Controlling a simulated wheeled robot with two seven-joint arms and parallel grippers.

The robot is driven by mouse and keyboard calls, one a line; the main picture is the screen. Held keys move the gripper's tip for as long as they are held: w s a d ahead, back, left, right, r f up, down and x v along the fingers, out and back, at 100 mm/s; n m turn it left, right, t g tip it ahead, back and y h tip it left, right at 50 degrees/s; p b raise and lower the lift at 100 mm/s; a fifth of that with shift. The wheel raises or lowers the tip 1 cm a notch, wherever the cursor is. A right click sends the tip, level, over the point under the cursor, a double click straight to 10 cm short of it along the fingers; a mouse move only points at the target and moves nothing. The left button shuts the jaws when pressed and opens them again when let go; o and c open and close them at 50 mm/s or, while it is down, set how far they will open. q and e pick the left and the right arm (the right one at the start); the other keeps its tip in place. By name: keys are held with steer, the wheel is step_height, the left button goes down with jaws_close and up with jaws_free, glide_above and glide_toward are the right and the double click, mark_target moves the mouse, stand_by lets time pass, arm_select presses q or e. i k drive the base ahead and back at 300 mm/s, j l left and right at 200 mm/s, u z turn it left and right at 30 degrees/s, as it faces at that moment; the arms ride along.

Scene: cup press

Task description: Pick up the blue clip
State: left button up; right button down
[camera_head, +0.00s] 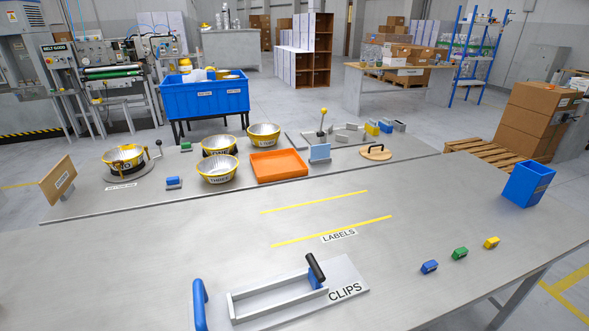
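A small blue clip (429,267) lies on the grey table at the front right. A green clip (460,253) and a yellow clip (491,242) lie beyond it in a slanting row, apart from each other. Another small blue block (173,183) sits on the far table at the left, and a similar green one (186,146) stands behind it. Neither of my grippers shows in the head view.
A grey fixture marked CLIPS (345,291), with a black-handled lever (316,268), stands at the front middle. An upright blue bar (199,303) is left of it. A blue bin (528,183) stands at the right edge. The table between fixture and clips is clear.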

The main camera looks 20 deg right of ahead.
mark_target(432, 265)
steer(key=z, duration=1.65)
steer(key=i+l+u, duration=0.4)
steer(key=l, duration=0.25)
steer(key=i+l+u, duration=0.15)
steer(key=l, duration=0.15)
steer(key=i+l+u, duration=0.2)
steer(key=l, duration=0.2)
steer(key=l+u, duration=0.2)
steer(key=l, duration=0.15)
steer(key=l+u, duration=0.2)
steer(key=l, duration=0.2)
steer(key=i, duration=0.05)
